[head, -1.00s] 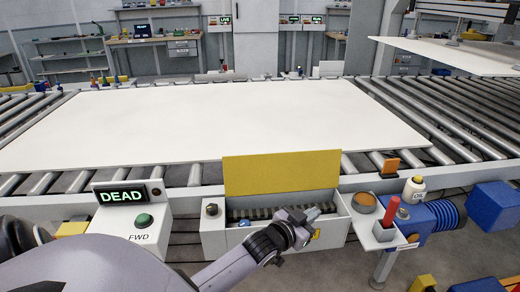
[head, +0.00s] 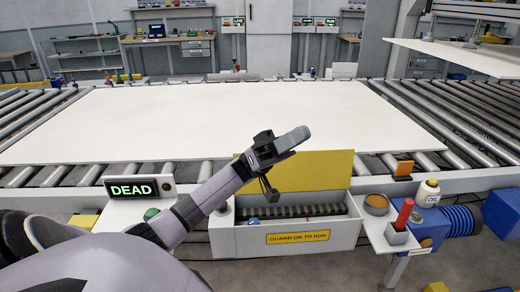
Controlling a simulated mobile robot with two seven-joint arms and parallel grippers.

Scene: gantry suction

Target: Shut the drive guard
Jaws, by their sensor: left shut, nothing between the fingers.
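The drive guard is a yellow lid (head: 315,171) standing upright, open, along the back edge of a light grey box (head: 340,238). The box front carries a yellow label reading "GUARD ON TO RUN" (head: 297,237). A dark ribbed chain or belt (head: 295,211) shows inside the open box. My left gripper (head: 297,137) is shut and empty. In the picture it overlaps the lid's upper left part and the white panel's front edge; I cannot tell whether it touches the lid. My right gripper is not in view.
A display reading "DEAD" (head: 133,190) stands left of the box, with a green button (head: 151,214) partly behind my arm. A large white panel (head: 210,120) lies on rollers behind.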

